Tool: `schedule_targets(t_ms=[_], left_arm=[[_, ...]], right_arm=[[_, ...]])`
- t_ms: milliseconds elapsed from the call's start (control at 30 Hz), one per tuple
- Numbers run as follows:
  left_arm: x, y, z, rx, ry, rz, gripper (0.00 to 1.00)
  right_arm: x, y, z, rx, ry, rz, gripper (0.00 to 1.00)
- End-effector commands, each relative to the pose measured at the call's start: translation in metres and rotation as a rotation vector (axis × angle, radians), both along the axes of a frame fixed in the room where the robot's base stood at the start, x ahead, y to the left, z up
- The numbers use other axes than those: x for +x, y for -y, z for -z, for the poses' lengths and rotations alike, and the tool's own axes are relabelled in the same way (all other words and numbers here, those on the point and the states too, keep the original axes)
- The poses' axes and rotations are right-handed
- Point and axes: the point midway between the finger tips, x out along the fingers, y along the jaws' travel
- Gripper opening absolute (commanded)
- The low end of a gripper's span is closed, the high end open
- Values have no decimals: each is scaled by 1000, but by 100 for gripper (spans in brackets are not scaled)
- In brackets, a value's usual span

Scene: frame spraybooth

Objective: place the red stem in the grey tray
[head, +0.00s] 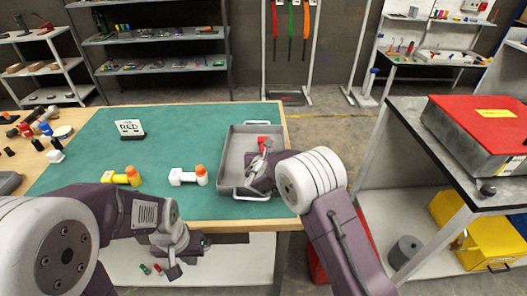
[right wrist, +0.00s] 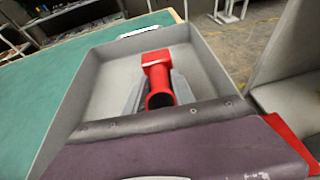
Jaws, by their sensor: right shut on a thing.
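The red stem (head: 264,140) is in my right gripper (head: 262,150), within the outline of the grey tray (head: 232,150). In the right wrist view the red stem (right wrist: 156,70) has a square end and a round open tube end, between the grey fingers. My right gripper is shut on it. The walls of the grey tray (right wrist: 100,80) surround it there; I cannot tell whether it touches the tray floor. My left gripper (head: 178,262) hangs low in front of the table edge, away from the tray; its finger gap is unclear.
On the green mat (head: 200,125) lie a yellow stem (head: 121,178) with an orange end and a white stem (head: 184,177) with an orange end. A small sign reading RED (head: 130,129) stands behind them. Bottles and small items crowd the left end. A red-lidded box (head: 485,125) stands at right.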

Motion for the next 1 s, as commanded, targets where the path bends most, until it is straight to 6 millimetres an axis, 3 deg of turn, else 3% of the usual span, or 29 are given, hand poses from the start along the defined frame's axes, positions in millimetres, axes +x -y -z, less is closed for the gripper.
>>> schedule_targets(t_ms=[100, 133, 200, 600, 1000], left_arm=[[0, 0, 6, 0, 0, 0, 0], [0, 0, 5, 0, 0, 0, 0], [0, 0, 4, 0, 0, 0, 0], [0, 0, -4, 0, 0, 0, 0], [0, 0, 4, 0, 0, 0, 0]], right_arm=[[0, 0, 4, 0, 1, 0, 0], [0, 0, 4, 0, 0, 0, 33], [0, 0, 3, -1, 0, 0, 52], [0, 0, -4, 0, -1, 0, 52], [-78, -7, -33, 1, 0, -3, 52]])
